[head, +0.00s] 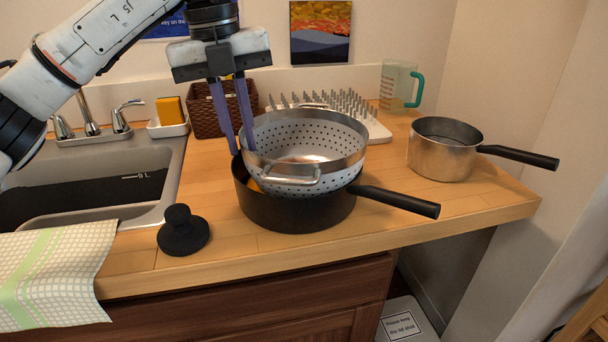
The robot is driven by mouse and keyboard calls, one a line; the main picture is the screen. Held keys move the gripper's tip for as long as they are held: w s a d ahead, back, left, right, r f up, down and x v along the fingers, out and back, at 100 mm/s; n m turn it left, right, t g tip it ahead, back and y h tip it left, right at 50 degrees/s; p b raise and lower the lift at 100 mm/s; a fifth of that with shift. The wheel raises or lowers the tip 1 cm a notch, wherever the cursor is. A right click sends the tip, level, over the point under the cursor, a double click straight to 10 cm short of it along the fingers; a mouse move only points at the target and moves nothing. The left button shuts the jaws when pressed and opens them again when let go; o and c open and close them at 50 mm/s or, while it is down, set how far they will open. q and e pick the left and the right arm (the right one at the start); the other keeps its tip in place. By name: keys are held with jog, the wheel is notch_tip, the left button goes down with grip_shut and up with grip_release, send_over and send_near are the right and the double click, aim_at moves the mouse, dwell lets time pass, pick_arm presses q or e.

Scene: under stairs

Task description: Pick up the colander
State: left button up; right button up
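The colander (350,163) is a silver perforated metal bowl with a loop handle at the front and another at the back. It sits tilted, partly inside a black pan (290,213) whose handle points right. My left gripper (241,152) reaches down from above at the colander's left rim. Its two purple fingers stand apart with a visible gap, the right one overlapping the rim and the left one just outside it. Whether either finger touches the rim is hard to tell. My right gripper is not in view.
A steel saucepan (440,158) stands to the right, and a measuring jug (391,84) and spiked rack (376,131) behind. A wicker basket (203,118) stands behind the gripper. A black knobbed lid (183,238) lies front left, beside the sink (152,165). The counter's front right is clear.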

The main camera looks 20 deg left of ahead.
aim_at(248, 159)
pick_arm(q)
jog(key=f, duration=0.5)
jog(key=shift+w+d, duration=0.1)
jog(key=shift+d, duration=0.25)
grip_shut()
jog(key=shift+r, duration=0.1)
notch_tip(248, 159, up, 9)
jog(key=shift+r+p, duration=0.2)
jog(key=shift+p, duration=0.75)
jog(key=shift+r+p, duration=0.4)
jog(key=shift+r, duration=0.25)
jog(key=shift+r+p, duration=0.9)
jog(key=shift+f, duration=0.1)
